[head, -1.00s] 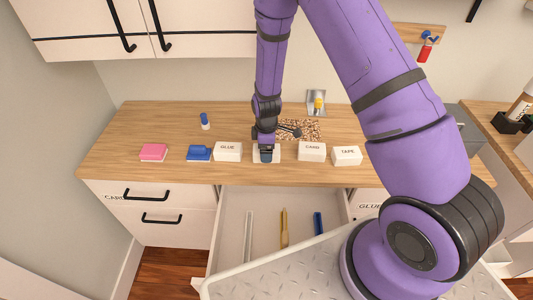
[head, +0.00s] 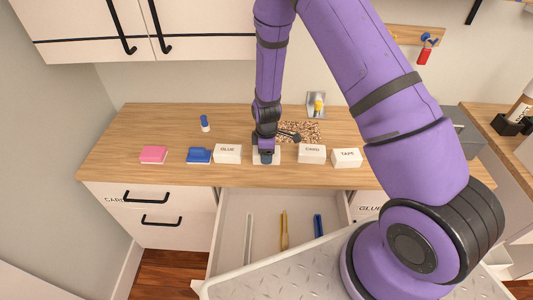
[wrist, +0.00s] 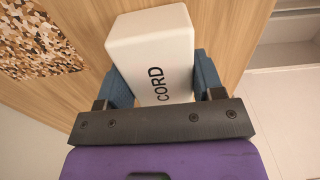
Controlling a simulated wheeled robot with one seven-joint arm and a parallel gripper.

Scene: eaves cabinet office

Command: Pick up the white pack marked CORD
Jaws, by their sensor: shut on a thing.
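The white pack marked CORD (wrist: 150,42) shows in the wrist view between the two blue fingers of my gripper (wrist: 163,82). The fingers press on its two sides, and its printed label faces the camera. In the head view my gripper (head: 266,157) is over the wooden counter, between the GLUE pack and the CARD pack. It hides most of the CORD pack (head: 274,159) there. I cannot tell whether the pack touches the counter.
White packs marked GLUE (head: 227,154), CARD (head: 312,154) and TAPE (head: 346,158) stand close beside it. A blue item (head: 199,155) and a pink item (head: 153,154) lie left. A speckled mat (head: 301,131) lies behind. An open drawer (head: 268,215) holds several tools below.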

